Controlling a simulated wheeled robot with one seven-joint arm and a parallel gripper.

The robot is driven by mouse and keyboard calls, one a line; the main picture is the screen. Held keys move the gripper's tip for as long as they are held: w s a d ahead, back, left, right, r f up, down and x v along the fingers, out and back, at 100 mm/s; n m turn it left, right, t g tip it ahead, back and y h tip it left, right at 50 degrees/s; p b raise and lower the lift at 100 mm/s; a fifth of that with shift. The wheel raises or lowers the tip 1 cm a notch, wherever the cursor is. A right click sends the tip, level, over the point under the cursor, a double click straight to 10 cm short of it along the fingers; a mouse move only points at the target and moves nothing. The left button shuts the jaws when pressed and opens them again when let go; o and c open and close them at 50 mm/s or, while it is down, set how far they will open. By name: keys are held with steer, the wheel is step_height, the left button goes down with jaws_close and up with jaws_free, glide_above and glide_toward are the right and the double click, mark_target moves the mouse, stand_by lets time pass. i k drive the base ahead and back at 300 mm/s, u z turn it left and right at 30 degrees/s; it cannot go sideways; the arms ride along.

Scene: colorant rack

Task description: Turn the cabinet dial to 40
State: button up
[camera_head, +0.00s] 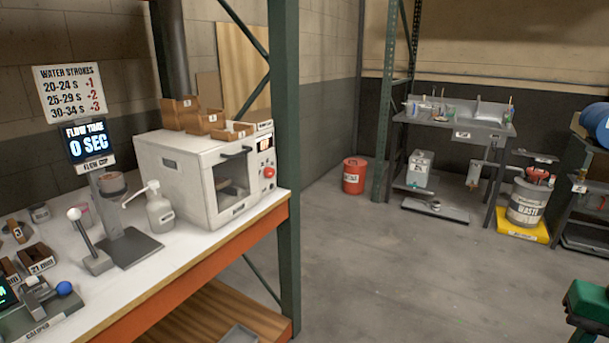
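A white box-shaped cabinet (175,180) stands on the white bench top at the left, with a dark handle (236,153) and a window in its front. The narrow panel at the right of its front carries a small display (265,143) and a round red knob (269,172). The knob may be the dial; its marks and setting are too small to read. My gripper is not in view.
The bench (190,262) has an orange front edge, with a green rack post (287,150) close to the cabinet's right. Grey floor (400,270) is open; a green object (590,300) sits lower right.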

mark_target(269, 173)
steer(key=z, duration=0.1)
steer(key=i, duration=0.95)
steer(key=u, duration=0.95)
